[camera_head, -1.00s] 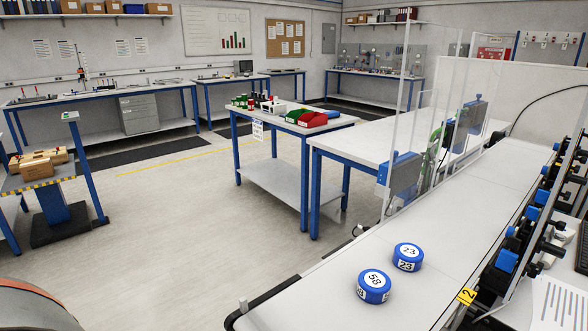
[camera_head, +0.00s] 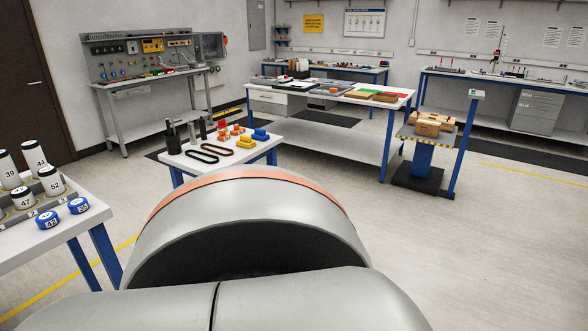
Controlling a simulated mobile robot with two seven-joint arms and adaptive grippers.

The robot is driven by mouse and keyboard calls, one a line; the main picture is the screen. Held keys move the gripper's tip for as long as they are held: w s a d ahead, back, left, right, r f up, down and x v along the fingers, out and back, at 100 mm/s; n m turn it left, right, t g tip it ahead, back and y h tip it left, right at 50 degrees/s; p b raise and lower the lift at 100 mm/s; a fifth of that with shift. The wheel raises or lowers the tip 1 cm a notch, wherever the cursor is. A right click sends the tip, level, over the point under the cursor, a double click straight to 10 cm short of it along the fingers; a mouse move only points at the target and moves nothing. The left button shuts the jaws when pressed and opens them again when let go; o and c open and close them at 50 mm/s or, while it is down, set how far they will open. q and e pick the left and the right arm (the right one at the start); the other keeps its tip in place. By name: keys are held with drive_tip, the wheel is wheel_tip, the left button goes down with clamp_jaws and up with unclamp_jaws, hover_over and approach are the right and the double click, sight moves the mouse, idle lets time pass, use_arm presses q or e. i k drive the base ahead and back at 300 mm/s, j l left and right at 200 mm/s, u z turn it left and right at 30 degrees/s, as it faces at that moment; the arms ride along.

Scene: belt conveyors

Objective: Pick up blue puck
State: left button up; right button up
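Two blue pucks with white number labels lie on the white table at the left edge of the head view. One blue puck (camera_head: 48,219) is labelled 42, and the other blue puck (camera_head: 78,206), just right of it, seems to read 35. They lie in front of a rack with white numbered cylinders. A large grey and orange part of my own arm fills the lower middle of the view. Neither of my grippers shows, and I cannot see what they hold.
The numbered cylinders (camera_head: 46,180) stand in a grey rack at the left. A small white table (camera_head: 225,158) behind my arm bears black belts and coloured blocks. A blue stand (camera_head: 422,160) with brown boxes is right of centre. The floor (camera_head: 490,250) at the right is clear.

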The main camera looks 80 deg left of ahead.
sight(47, 219)
drive_tip(key=u, duration=0.4)
drive_tip(key=k+j+u, duration=0.1)
drive_tip(key=u, duration=0.7)
drive_tip(key=k+j+u, duration=0.1)
drive_tip(key=u, duration=0.3)
